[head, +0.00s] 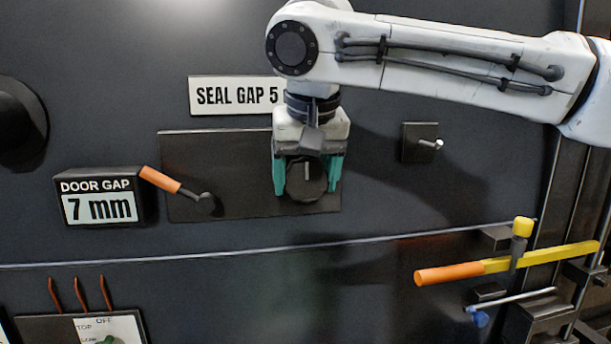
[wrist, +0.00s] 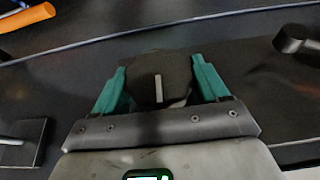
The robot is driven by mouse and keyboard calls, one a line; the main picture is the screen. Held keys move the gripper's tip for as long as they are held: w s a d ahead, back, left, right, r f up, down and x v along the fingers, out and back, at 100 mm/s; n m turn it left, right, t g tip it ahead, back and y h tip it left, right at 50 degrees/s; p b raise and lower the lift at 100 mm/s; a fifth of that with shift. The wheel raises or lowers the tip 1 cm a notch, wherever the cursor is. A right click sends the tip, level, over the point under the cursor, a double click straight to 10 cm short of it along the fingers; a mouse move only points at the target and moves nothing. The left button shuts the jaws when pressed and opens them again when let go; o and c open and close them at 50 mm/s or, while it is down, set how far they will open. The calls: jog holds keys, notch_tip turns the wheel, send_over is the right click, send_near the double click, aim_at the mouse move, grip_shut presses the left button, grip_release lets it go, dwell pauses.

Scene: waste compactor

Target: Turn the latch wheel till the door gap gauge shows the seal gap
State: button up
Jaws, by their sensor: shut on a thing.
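The latch wheel (head: 306,180) is a small dark knob with a pale pointer line, on a dark plate (head: 240,198) on the panel. In the head view its line stands about upright. My gripper (head: 307,178) comes from above, with one teal finger on each side of the wheel, shut on it. The wheel also shows between the fingers in the wrist view (wrist: 160,80). The door gap gauge (head: 100,198) at the left reads 7 mm. A sign (head: 235,95) above the plate reads "SEAL GAP 5"; my arm may hide the rest of it.
An orange-handled lever (head: 165,182) sits on the plate's left part. A small peg on a square mount (head: 422,143) is right of my gripper. A yellow bar with an orange grip (head: 450,273) sticks out at lower right. A switch panel (head: 80,325) is at lower left.

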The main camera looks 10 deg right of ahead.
jog(key=shift+f+y, duration=0.1)
jog(key=shift+y, duration=0.2)
jog(key=y+b, duration=0.2)
jog(key=shift+d+f+m+y, duration=0.1)
jog(key=shift+d+m+y, duration=0.05)
jog(key=shift+m+y, duration=0.25)
jog(key=m+y+b, duration=0.1)
jog(key=y, duration=0.4)
jog(key=shift+d+t, duration=0.1)
jog(key=shift+t, duration=0.2)
jog(key=m+t+y, duration=0.1)
jog(key=y, duration=0.3)
jog(key=shift+f+b, duration=0.15)
jog(key=shift+b, duration=0.15)
jog(key=shift+d+f+m+t+y, duration=0.1)
jog(key=shift+m+t+y, duration=0.3)
jog(key=shift+y, duration=0.6)
jog(key=shift+d+m+t+y, duration=0.1)
jog(key=shift+m+t+y, duration=0.3)
jog(key=shift+y, duration=0.6)
jog(key=shift+a, duration=0.1)
jog(key=o, duration=1)
jog(key=b+v, duration=0.3)
jog(key=v, duration=0.8)
